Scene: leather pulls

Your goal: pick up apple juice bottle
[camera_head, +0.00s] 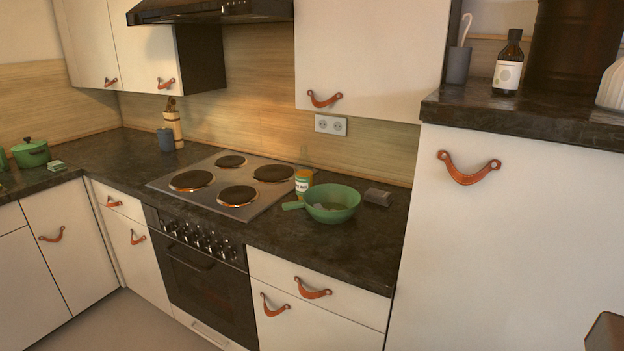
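A small yellowish bottle (302,182) with a white and green label stands on the dark counter, between the stove and the green pan. The pan partly hides its lower part. It looks like the juice bottle, but its label is too small to read. A dark brown bottle (508,64) with a pale label stands on the higher counter at the right. My gripper is not in view.
The green pan (332,203) has its handle pointing left, in front of the yellowish bottle. A dark block (378,197) lies to its right. The four-plate stove (228,184) is at the left. The front right counter is clear. A grey cup (458,66) stands beside the brown bottle.

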